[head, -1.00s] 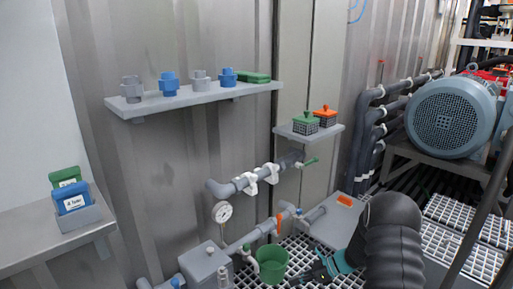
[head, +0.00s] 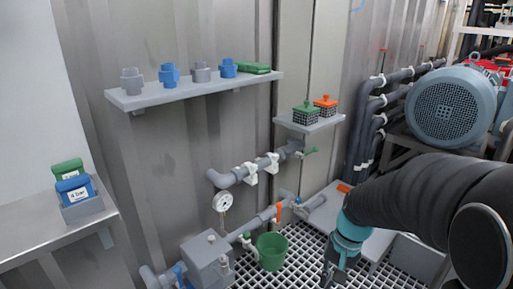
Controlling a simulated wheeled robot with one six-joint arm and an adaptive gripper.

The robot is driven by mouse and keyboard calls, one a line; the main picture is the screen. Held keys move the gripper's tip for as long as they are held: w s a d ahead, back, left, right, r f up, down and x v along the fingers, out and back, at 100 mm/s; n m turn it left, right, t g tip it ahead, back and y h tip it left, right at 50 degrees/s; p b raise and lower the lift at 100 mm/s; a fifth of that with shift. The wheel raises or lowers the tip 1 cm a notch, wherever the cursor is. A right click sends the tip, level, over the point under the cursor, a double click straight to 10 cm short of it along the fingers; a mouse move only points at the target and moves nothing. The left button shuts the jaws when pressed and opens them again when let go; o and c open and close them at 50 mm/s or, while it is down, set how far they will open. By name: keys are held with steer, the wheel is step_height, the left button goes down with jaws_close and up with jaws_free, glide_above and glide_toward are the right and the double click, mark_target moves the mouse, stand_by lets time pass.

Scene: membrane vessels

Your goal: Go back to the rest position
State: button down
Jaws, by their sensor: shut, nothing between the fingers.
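My gripper (head: 331,272) is at the lower right of the head view, pointing down over the white floor grating. Its fingers are small and partly cut off near the picture's bottom edge; it is shut and holds nothing. My dark, sleeved arm comes in from the right. The gripper is apart from the green bucket (head: 271,251), which stands to its left below the pipes.
A grey pump box (head: 208,262), pipes and a gauge (head: 222,201) stand left of the bucket. A wall shelf (head: 190,97) holds grey and blue fittings. A smaller shelf (head: 310,124) holds green and orange lidded baskets. A big motor (head: 450,110) stands right.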

steer(key=s+a+r+n+t+h+p, duration=0.1)
steer(key=s+r+n+t, duration=0.3)
steer(key=s+r, duration=0.7)
step_height(320, 180, up, 4)
steer(key=shift+s+a+f+t+h+p, duration=0.15)
steer(key=shift+s+t+h+p, duration=0.2)
steer(key=shift+t+h, duration=0.5)
